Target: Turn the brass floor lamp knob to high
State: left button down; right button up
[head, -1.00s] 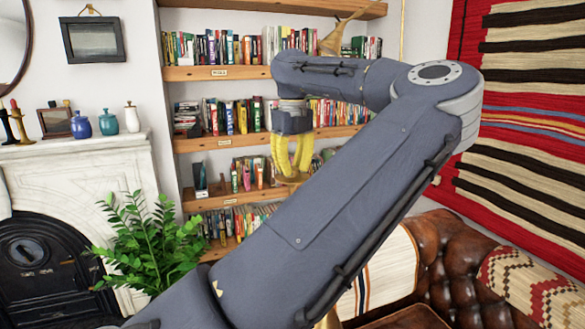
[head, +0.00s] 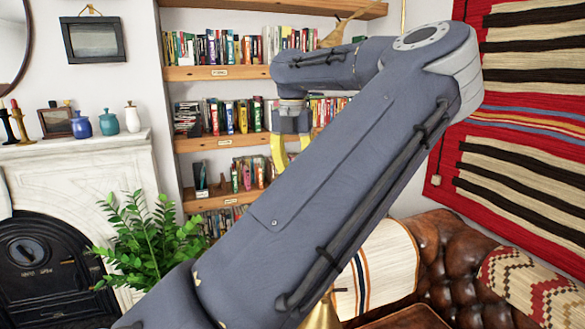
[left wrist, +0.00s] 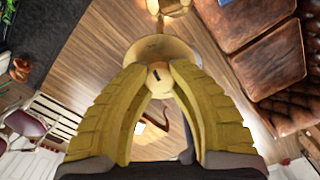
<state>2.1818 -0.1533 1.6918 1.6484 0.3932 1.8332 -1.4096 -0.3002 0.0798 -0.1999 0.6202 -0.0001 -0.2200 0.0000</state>
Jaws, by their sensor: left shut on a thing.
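The brass lamp shows in the left wrist view as a round brass disc (left wrist: 158,48) with a pale round knob (left wrist: 160,82) bearing a dark slot. My left gripper (left wrist: 160,72) has its yellow fingertips on both sides of the knob, shut on it. In the head view the same gripper (head: 280,165) points down in front of the bookshelves, its fingertips partly hidden behind my arm. The lamp's upper part is hidden there. A brass cone (head: 322,314) shows at the bottom edge; I cannot tell whether it belongs to the lamp. My right gripper is not in view.
Bookshelves (head: 215,73) stand behind the gripper. A green plant (head: 150,240) and a white fireplace (head: 85,170) are at left. A brown leather sofa (head: 450,255) is at right below a striped wall hanging (head: 530,120). Wooden floor (left wrist: 100,60) lies below the gripper.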

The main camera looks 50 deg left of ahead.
pick_arm(q)
jog(key=shift+m, duration=0.6)
jog(key=c, duration=1)
grip_release()
jog(key=shift+c, duration=0.2)
jog(key=shift+r, duration=0.15)
notch_tip(320, 180, up, 12)
